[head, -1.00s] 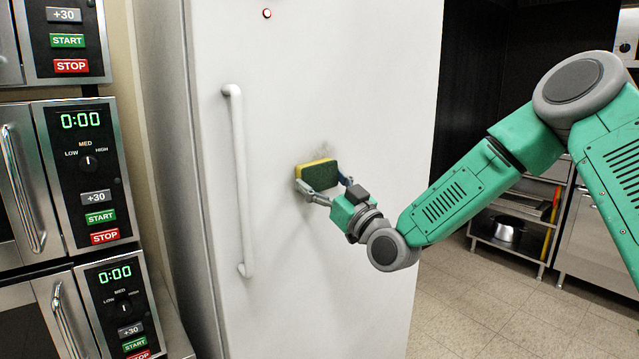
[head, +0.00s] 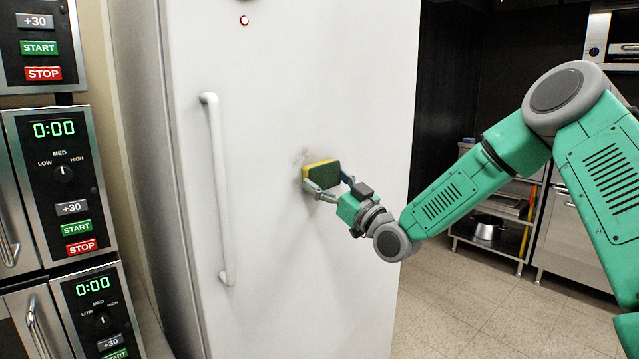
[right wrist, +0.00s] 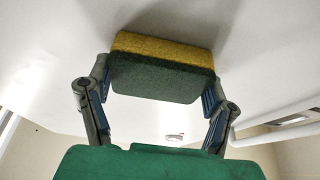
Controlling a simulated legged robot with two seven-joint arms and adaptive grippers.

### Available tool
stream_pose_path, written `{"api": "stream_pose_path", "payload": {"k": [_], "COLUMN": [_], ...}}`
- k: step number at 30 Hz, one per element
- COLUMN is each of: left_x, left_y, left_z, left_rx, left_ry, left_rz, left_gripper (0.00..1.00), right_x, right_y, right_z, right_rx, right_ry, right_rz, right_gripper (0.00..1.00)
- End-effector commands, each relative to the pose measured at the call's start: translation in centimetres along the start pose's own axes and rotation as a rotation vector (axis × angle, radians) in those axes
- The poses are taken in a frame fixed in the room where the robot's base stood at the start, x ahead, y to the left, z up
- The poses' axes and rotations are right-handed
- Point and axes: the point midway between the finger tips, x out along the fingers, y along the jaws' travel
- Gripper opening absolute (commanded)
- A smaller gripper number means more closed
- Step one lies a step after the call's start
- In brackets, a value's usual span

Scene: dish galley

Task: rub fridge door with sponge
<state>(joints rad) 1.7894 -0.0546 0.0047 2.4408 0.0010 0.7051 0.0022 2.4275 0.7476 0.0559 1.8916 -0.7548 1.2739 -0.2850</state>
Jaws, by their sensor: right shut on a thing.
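The white fridge door (head: 270,230) fills the middle of the head view, with a long vertical handle (head: 217,190) at its left. My right gripper (head: 330,183) is shut on a yellow and dark green sponge (head: 322,174), which also shows between both fingers in the right wrist view (right wrist: 160,72). The sponge's yellow side faces the door and appears to lie against it; the contact face is hidden. A faint grey smudge (head: 302,157) shows on the door just above and left of the sponge. My left gripper is out of view.
Stacked ovens with control panels (head: 64,180) stand close at the left of the fridge. A small red light (head: 244,20) is high on the door. A metal shelf rack (head: 495,220) stands behind my right arm at the right. The floor (head: 450,310) there is clear.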

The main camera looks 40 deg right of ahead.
Motion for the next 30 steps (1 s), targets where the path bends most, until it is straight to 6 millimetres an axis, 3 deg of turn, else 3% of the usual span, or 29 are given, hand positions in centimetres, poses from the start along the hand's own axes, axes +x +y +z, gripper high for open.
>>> {"api": "stream_pose_path", "payload": {"k": [13, 30], "left_x": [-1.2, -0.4], "left_y": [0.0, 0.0], "left_z": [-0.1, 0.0], "left_rx": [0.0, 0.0], "left_ry": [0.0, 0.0], "left_rz": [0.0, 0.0], "left_gripper": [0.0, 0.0], "right_x": [0.4, 0.5], "right_y": [0.2, -3.7], "right_z": [-1.6, -1.8], "right_rx": [0.0, 0.0], "right_ry": [0.001, 0.0], "right_rz": [0.003, 0.001], "right_gripper": [0.51, 0.51]}}
